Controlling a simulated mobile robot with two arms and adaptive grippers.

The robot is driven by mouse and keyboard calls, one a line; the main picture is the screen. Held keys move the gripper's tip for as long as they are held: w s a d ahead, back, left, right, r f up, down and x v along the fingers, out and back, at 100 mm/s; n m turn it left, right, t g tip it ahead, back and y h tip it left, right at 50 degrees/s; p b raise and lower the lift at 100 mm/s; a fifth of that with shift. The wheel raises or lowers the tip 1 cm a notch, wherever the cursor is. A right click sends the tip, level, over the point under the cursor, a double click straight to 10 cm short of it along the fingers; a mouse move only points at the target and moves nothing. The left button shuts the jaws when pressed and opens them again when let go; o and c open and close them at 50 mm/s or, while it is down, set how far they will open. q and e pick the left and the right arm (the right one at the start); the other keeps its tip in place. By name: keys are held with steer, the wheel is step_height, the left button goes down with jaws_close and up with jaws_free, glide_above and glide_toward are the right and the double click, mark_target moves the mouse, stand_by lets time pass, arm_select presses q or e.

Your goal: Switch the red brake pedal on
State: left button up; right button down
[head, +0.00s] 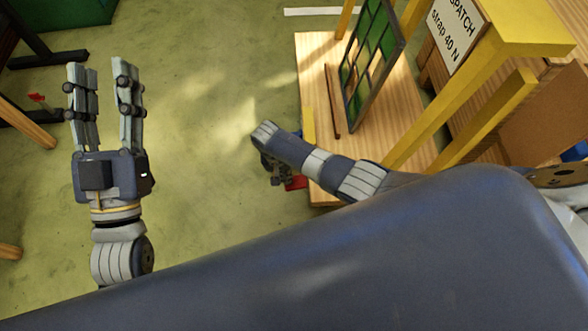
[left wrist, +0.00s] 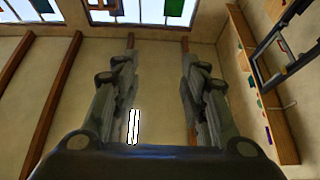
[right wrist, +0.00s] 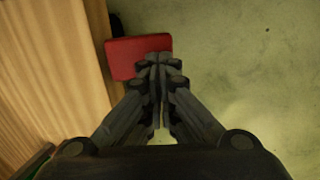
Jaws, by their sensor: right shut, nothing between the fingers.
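The red brake pedal (right wrist: 135,58) shows in the right wrist view as a flat red pad beside the wooden base, just ahead of my right gripper (right wrist: 158,66). The shut fingertips overlap its right edge in that view; I cannot tell whether they touch it. In the head view a bit of the red pedal (head: 297,183) shows beside my right gripper (head: 274,172), mostly hidden by my arm. My left gripper (head: 101,75) is open and empty, pointing up over the floor at the left; its spread fingers also show in the left wrist view (left wrist: 160,80).
A wooden trolley deck (head: 390,100) with yellow posts carries a leaded glass panel (head: 370,65). A wooden crate with a sign (head: 457,30) stands at the right. The green floor (head: 210,80) between my grippers is clear. A dark green box (head: 65,25) is at the top left.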

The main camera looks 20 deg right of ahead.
steer(key=shift+a+f+h+b, duration=0.1)
steer(key=shift+f+h+b, duration=0.2)
steer(key=shift+f, duration=0.2)
arm_select(q)
steer(key=shift+s+a+r+t+h, duration=0.1)
steer(key=shift+s+r+t+h, duration=0.2)
steer(key=shift+s+r+t, duration=0.65)
steer(key=shift+s+a+r+t+h, duration=0.1)
steer(key=shift+s+r+t+h, duration=0.3)
steer(key=shift+s+r, duration=0.5)
arm_select(e)
steer(key=shift+f, duration=0.1)
arm_select(q)
steer(key=shift+w+r, duration=0.2)
